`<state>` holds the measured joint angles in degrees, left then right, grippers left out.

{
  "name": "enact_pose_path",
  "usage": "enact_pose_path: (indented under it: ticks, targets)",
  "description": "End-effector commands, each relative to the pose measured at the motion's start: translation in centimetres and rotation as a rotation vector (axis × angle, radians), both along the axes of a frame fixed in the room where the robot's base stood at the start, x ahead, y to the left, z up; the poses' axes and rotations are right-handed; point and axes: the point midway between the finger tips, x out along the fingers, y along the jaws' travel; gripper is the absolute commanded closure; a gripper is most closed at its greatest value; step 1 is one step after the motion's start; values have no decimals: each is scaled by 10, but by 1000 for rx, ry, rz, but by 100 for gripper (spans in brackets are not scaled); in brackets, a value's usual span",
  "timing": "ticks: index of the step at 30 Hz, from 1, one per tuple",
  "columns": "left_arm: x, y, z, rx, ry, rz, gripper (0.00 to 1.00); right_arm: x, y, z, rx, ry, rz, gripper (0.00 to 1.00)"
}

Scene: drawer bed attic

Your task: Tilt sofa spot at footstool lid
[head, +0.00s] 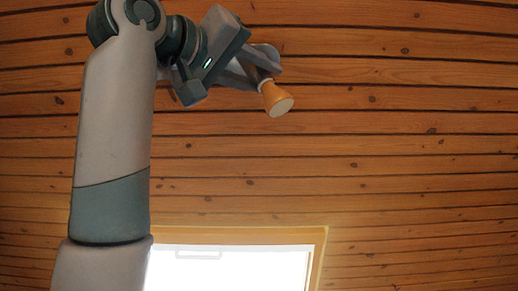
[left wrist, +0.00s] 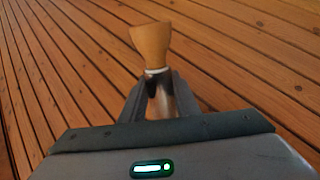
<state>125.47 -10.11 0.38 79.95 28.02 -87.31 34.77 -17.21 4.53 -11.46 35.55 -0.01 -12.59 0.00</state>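The spot (head: 277,98) has an orange-brown, wood-toned conical head with a white collar. In the head view its wide pale face points down and to the right. A pale rounded piece behind the fingers may be its mount on the plank surface. My left gripper (head: 262,76) comes from the left, its fingers on either side of the spot just behind the head. In the left wrist view the spot (left wrist: 151,45) stands beyond the fingertips, and the fingers (left wrist: 160,88) close in on its shiny stem. The footstool and its lid are not in view. My right gripper is not in view.
A plank surface (head: 400,150) of knotty wood fills the background behind the arm. A bright window (head: 240,268) with a wooden frame is set below. The area right of the spot is clear.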

Motion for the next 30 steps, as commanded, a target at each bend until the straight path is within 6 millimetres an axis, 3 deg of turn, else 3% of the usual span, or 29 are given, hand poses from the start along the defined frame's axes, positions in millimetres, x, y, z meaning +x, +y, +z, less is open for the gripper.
enact_pose_path:
  ticks: [1, 3, 15, 25, 26, 27, 28, 30]
  targets:
    - [0, 0, 0, 0, 0, 1, 89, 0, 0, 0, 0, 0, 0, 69]
    - [0, 0, 0, 0, 0, 1, 100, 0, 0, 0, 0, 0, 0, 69]
    - [0, 1, -4, -31, -94, 20, 100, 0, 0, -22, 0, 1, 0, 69]
    - [0, 1, -1, -36, -113, 23, 100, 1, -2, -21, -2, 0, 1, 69]
    - [0, 1, -1, -36, -113, 23, 69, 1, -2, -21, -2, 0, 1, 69]
    - [0, 1, -1, -37, -113, 22, 60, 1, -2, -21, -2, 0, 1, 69]
    - [0, 1, -1, -37, -113, 22, 53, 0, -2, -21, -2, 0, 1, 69]
    - [0, 1, -1, -37, -113, 22, 53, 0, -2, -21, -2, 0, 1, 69]
